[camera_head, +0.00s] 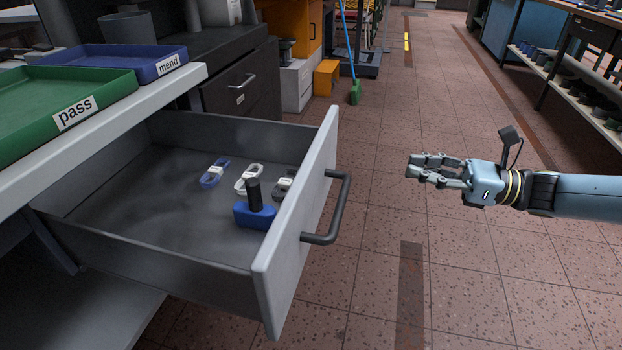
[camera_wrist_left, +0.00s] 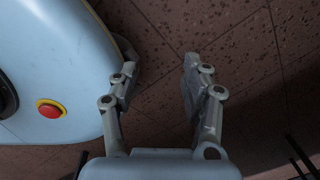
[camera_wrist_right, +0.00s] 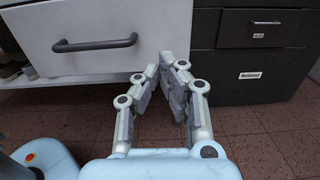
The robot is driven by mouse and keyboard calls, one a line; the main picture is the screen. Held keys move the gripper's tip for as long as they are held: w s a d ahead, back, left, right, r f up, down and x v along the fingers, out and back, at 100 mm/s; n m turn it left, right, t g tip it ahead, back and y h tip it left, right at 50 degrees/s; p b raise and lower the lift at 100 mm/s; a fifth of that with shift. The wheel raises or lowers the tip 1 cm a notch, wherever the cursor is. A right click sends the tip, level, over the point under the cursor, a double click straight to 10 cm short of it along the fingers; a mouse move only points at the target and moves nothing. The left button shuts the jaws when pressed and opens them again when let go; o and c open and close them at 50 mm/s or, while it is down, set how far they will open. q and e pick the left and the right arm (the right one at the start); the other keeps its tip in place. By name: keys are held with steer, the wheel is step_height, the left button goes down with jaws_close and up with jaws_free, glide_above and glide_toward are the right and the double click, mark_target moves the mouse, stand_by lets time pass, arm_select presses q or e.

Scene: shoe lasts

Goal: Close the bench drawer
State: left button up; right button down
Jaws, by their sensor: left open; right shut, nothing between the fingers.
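The bench drawer (camera_head: 296,225) is pulled far out from under the bench, with a pale front and a dark bar handle (camera_head: 331,215) on its outer face. Inside it lie a blue block with a black upright grip (camera_head: 254,212) and several small banded items (camera_head: 213,173). My right gripper (camera_head: 410,166) is shut and empty, to the right of the handle and apart from it. In the right wrist view the drawer front (camera_wrist_right: 90,28) and handle stand ahead, left of the fingertips. My left gripper (camera_wrist_left: 158,72) is open and empty over the floor, seen only in its wrist view.
A green "pass" tray (camera_head: 60,105) and a blue "mend" tray (camera_head: 120,58) sit on the bench top above the drawer. A dark cabinet (camera_head: 240,88) stands behind. The tiled floor (camera_head: 430,250) right of the drawer is clear.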

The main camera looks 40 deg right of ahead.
steer(key=b, duration=0.4)
glide_toward(331, 159)
steer(key=x, duration=0.6)
steer(key=shift+w+f, duration=0.2)
steer(key=shift+w, duration=0.2)
steer(key=shift+w+a, duration=0.25)
arm_select(q)
steer(key=f, duration=0.1)
steer(key=a+f, duration=0.1)
steer(key=w+f, duration=0.1)
steer(key=shift+a+f, duration=0.3)
steer(key=shift+w, duration=0.25)
arm_select(e)
steer(key=shift+w, duration=0.1)
